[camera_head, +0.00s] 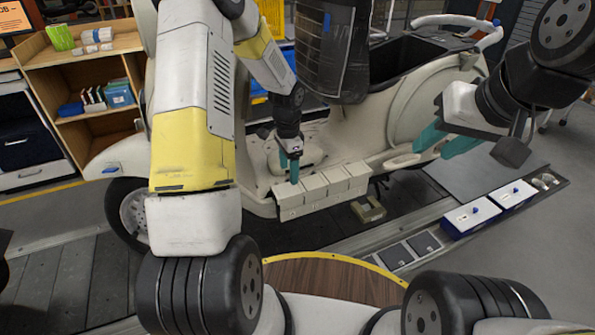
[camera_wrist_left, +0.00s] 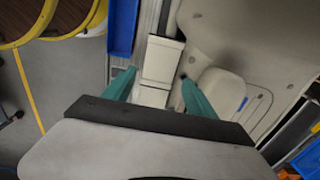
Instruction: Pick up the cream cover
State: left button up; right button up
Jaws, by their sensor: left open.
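Several cream block-shaped covers stand side by side in a row on the scooter's footboard edge. The leftmost cream cover (camera_head: 289,201) is directly below my left gripper (camera_head: 289,169). The left gripper points down with its teal fingers apart and nothing held. In the left wrist view, cream covers (camera_wrist_left: 162,60) show between and beyond the fingers (camera_wrist_left: 159,77). Contact between fingers and cover cannot be told. My right gripper (camera_head: 437,140) is open and empty, off to the right beside the scooter's rear body.
The cream scooter (camera_head: 425,95) fills the middle, standing over the dark slat conveyor (camera_head: 330,228). White-topped blue boxes (camera_head: 472,214) and grey square trays (camera_head: 424,243) lie along the right rail. A wooden shelf (camera_head: 95,58) stands back left.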

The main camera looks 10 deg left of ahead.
pick_arm(q)
jog(key=f, duration=0.7)
jog(key=shift+a+f, duration=0.2)
jog(key=shift+f, duration=0.15)
jog(key=c, duration=1.2)
notch_tip(320, 180, up, 10)
jog(key=shift+r, duration=0.1)
notch_tip(320, 180, up, 7)
send_over(288, 189)
dwell(0.3)
